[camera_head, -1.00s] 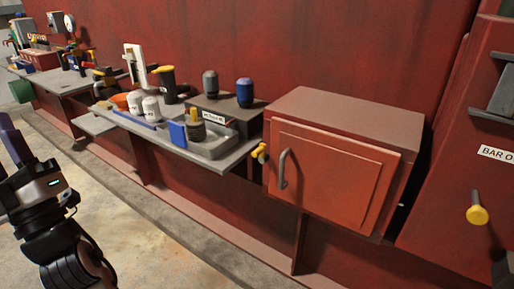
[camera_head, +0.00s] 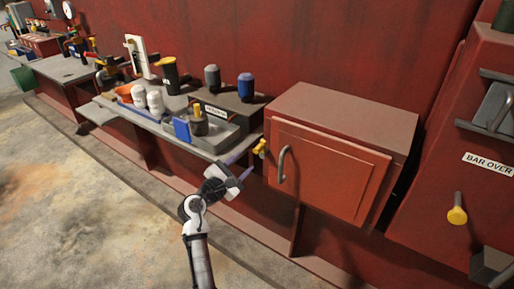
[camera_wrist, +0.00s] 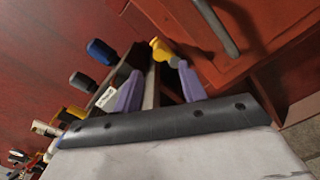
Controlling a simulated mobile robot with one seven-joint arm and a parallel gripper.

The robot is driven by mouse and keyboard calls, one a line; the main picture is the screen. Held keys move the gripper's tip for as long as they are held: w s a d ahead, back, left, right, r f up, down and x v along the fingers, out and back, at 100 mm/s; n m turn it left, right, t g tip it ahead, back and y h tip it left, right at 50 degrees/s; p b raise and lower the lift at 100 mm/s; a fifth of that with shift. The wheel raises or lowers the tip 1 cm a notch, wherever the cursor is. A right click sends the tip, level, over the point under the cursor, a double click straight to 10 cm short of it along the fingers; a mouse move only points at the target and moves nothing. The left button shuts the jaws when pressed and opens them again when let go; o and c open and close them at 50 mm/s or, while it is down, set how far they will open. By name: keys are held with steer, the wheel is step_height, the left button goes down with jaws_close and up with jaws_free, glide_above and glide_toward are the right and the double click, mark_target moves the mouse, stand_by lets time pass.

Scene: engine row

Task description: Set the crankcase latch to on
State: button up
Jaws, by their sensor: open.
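A small yellow latch (camera_head: 260,147) sits at the left edge of the red box, beside its door (camera_head: 325,172). No label on it is readable. In the wrist view the yellow latch (camera_wrist: 162,50) is just beyond the fingertips, roughly between them. My gripper (camera_head: 242,166) is open and empty, with its purple fingers pointing at the latch from the lower left, apparently short of contact. In the wrist view my gripper (camera_wrist: 160,71) shows both fingers spread apart.
A grey door handle (camera_head: 282,163) stands close right of the latch. A shelf (camera_head: 215,152) with bottles, a tray and a blue block lies left of it. Farther right, a yellow knob (camera_head: 457,215) sits below a BAR OVER label. The floor in front is clear.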

mark_target(257, 150)
steer(key=p+x, duration=0.1)
steer(key=x, duration=0.8)
jaws_close()
